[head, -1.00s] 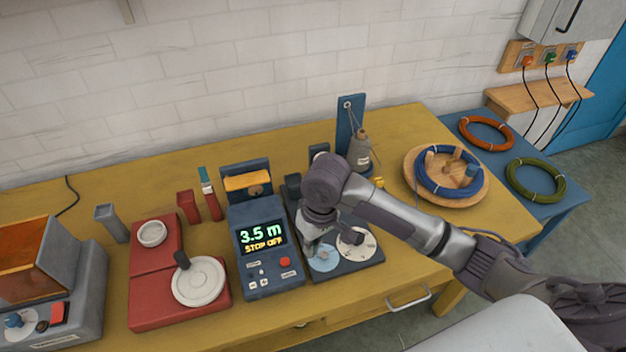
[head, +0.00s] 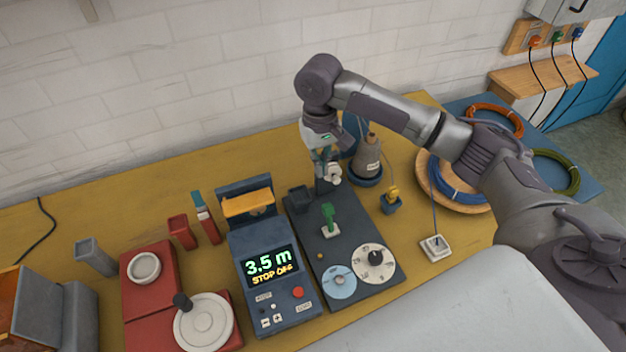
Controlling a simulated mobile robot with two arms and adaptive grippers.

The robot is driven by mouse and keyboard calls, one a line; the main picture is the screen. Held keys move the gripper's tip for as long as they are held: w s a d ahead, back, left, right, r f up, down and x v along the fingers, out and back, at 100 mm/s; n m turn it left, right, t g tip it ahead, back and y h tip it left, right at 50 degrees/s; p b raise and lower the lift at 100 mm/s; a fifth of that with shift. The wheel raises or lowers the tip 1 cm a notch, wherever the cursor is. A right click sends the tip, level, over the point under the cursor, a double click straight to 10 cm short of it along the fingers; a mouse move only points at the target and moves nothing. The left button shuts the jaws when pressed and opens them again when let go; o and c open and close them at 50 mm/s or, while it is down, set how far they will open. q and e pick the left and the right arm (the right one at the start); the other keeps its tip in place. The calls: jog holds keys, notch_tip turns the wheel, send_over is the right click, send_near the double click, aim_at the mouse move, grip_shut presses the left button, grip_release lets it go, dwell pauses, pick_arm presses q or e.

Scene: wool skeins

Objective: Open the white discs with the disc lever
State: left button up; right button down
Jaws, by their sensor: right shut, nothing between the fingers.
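My right gripper (head: 324,158) is at the far end of a dark plate (head: 330,274), pointing down. Its fingers are shut and look empty. Small white discs (head: 332,175) show right at the fingertips, beside a dark upright piece. I cannot tell whether the fingers touch them or whether the discs are pressed together or apart. A green lever (head: 328,213) on a pale base stands nearer on the same plate; I cannot tell if it is the disc lever. The gripper hides part of the far end. My left gripper is not in view.
A blue counter (head: 268,264) reads 3.5 m, STOP OFF. A blue skein (head: 455,190) lies in a wooden bowl at right. A white pad (head: 436,247) with a blue strand lies nearer. A red winder (head: 150,285) is left.

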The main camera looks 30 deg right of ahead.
aim_at(329, 217)
jog(key=f, duration=0.6)
jog(key=s+f+p, duration=0.1)
jog(key=f, duration=0.1)
jog(key=shift+f, duration=0.4)
jog(key=shift+s+f, duration=0.1)
jog(key=shift+f, duration=0.4)
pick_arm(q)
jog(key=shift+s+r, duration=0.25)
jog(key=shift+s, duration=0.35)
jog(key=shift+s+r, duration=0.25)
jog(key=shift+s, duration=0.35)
